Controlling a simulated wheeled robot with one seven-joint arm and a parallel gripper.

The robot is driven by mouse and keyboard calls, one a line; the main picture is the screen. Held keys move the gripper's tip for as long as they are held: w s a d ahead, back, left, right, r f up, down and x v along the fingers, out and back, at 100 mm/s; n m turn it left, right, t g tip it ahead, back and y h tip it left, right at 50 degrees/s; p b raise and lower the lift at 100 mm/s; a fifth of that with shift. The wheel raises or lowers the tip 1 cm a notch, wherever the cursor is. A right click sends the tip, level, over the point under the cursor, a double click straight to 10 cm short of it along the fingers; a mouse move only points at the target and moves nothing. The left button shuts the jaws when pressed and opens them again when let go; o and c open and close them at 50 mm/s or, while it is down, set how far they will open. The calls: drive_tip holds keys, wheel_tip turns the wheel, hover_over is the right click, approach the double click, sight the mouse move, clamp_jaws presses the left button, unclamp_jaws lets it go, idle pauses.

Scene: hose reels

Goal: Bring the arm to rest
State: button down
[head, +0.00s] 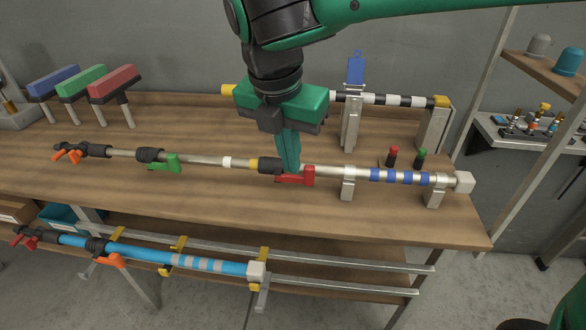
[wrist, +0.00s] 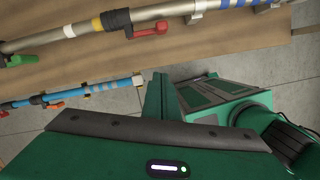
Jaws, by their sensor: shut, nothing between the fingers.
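My green gripper (head: 288,165) points down over the wooden bench in the head view, its fingers shut with nothing between them. The fingertips appear right at the long silver pole (head: 330,170), beside its red lever (head: 296,178); I cannot tell from this view whether they touch. In the wrist view the shut fingers (wrist: 156,92) stand over the floor side, apart from the red lever (wrist: 150,29) and the pole. The arm comes in from the upper right of the head view.
The workbench (head: 380,218) carries a black-and-white striped pole (head: 390,100) behind, a blue upright tag (head: 355,70), small red and green pegs (head: 392,157) and coloured T-handles (head: 80,85) at left. A blue pole (head: 210,264) lies on lower rails. A shelf stands right.

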drive_tip(key=shift+s+r, duration=0.15)
drive_tip(key=shift+r, duration=0.4)
drive_tip(key=w+d+f+m+g, duration=0.1)
drive_tip(key=d+f+m, duration=0.1)
drive_tip(key=d+m, duration=0.95)
drive_tip(key=w+d+f+m+g, duration=0.15)
drive_tip(key=d+m, duration=0.45)
drive_tip(key=d, duration=1.1)
drive_tip(key=s+d+f+m, duration=0.4)
drive_tip(key=s+d+m, duration=0.3)
drive_tip(key=m, duration=0.3)
drive_tip(key=s+d+f+m+y, duration=0.1)
drive_tip(key=s+d+f+m, duration=0.3)
drive_tip(key=s+d+m, duration=0.3)
drive_tip(key=s+m, duration=0.3)
drive_tip(key=shift+d, duration=0.25)
drive_tip(key=shift+s, duration=0.1)
